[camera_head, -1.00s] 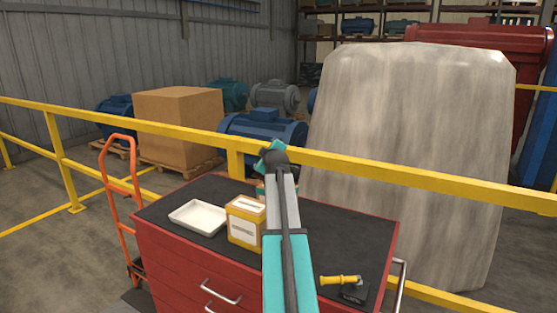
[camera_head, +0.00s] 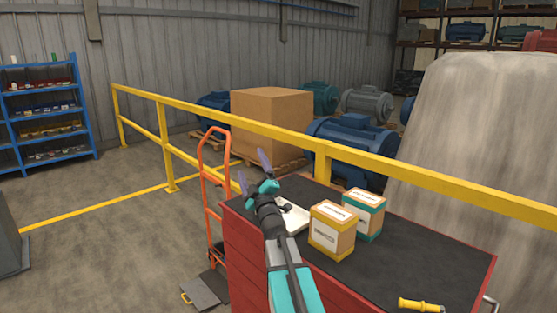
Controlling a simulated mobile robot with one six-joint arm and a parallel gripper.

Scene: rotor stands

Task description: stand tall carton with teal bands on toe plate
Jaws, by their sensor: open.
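The tall carton with teal bands (camera_head: 363,213) stands upright on the dark top of the red tool chest, just behind and right of a yellow-banded carton (camera_head: 332,232). My gripper (camera_head: 253,170) is open and empty, its two purple fingers spread, left of both cartons. My arm hides part of the chest.
A white tray (camera_head: 292,220) lies behind my arm on the chest (camera_head: 420,262). A yellow-handled tool (camera_head: 420,305) lies at the front right. A yellow railing (camera_head: 420,183) runs behind the chest. The floor to the left is open.

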